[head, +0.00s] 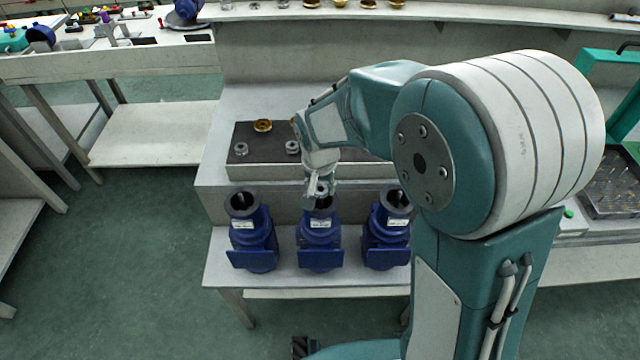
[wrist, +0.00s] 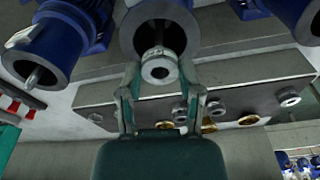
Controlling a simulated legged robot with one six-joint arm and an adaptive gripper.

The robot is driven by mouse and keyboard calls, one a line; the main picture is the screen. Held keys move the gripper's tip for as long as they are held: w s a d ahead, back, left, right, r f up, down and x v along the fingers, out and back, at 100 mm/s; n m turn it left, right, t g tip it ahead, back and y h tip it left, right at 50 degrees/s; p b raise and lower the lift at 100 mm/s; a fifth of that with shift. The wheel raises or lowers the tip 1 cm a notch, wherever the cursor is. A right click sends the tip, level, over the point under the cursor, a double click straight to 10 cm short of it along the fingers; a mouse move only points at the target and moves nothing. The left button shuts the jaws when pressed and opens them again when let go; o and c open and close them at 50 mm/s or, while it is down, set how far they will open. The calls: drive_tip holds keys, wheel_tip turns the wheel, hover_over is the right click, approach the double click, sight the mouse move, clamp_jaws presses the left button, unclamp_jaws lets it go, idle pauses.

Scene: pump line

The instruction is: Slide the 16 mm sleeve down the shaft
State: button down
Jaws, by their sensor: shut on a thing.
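My gripper (wrist: 158,72) is shut on a short silver sleeve (wrist: 159,64), one finger on each side. In the head view my gripper (head: 320,192) is above the middle blue pump (head: 320,238), and the sleeve sits close to its round open mouth. In the wrist view the dark mouth of the middle pump (wrist: 132,34) lies behind the sleeve. I cannot tell whether the sleeve is around the shaft or just in line with its end. The left pump (head: 252,235) and right pump (head: 386,235) stand upright; the left pump's shaft (wrist: 36,79) shows in the wrist view.
A dark mat (head: 243,163) on the raised shelf behind holds a brass ring (head: 262,125) and silver rings (head: 241,148) (head: 292,147). The pumps stand in a row on a lower white bench (head: 222,280). The side pumps stand close to my gripper.

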drive_tip(key=shift+f, duration=0.35)
idle(0.4)
drive_tip(key=shift+c, duration=0.9)
unclamp_jaws()
wheel_tip(320, 180, up, 12)
drive_tip(key=s, duration=0.1)
drive_tip(key=shift+s+a, duration=0.15)
drive_tip(key=shift+a, duration=0.1)
drive_tip(key=shift+f, duration=0.1)
